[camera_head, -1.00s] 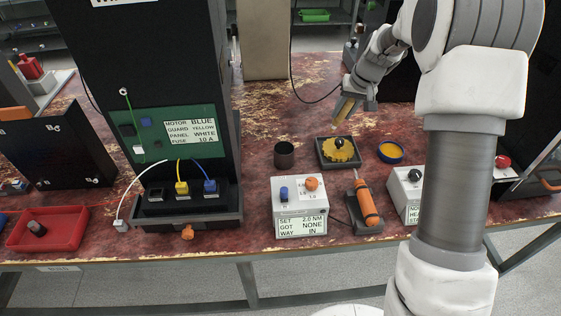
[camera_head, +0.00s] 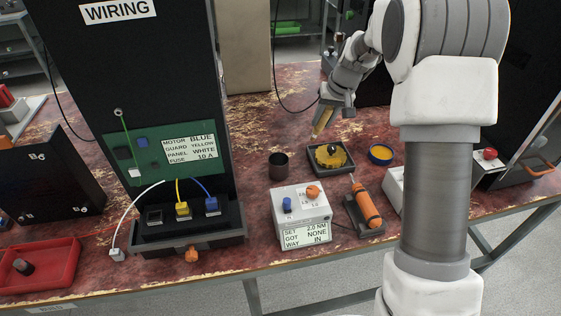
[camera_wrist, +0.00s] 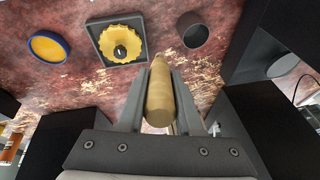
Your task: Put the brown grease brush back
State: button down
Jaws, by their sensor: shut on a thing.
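The brown grease brush (camera_wrist: 160,95) shows a tan, rounded handle in the wrist view. My gripper (camera_wrist: 160,82) is shut on it, with one finger on each side. In the head view the brush (camera_head: 321,123) slants below my gripper, above the table and behind the gear tray. Its bristle end cannot be made out. A dark, open round cup (camera_head: 278,166) stands on the table to the left of the gear tray; it also shows in the wrist view (camera_wrist: 194,37). The brush is apart from the cup.
A square tray with a yellow gear (camera_head: 331,156) and a blue-rimmed yellow dish (camera_head: 380,154) stand right of the cup. A white torque box (camera_head: 302,217) and an orange driver (camera_head: 366,205) are in front. The tall wiring panel (camera_head: 120,80) rises at left.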

jog(key=a+f+b, duration=0.1)
jog(key=a+f, duration=0.9)
jog(key=shift+a+f, duration=0.15)
jog(key=shift+f+b, duration=0.55)
jog(key=shift+f, duration=0.1)
jog(key=c, duration=0.6)
grip_release()
jog(key=shift+r, duration=0.15)
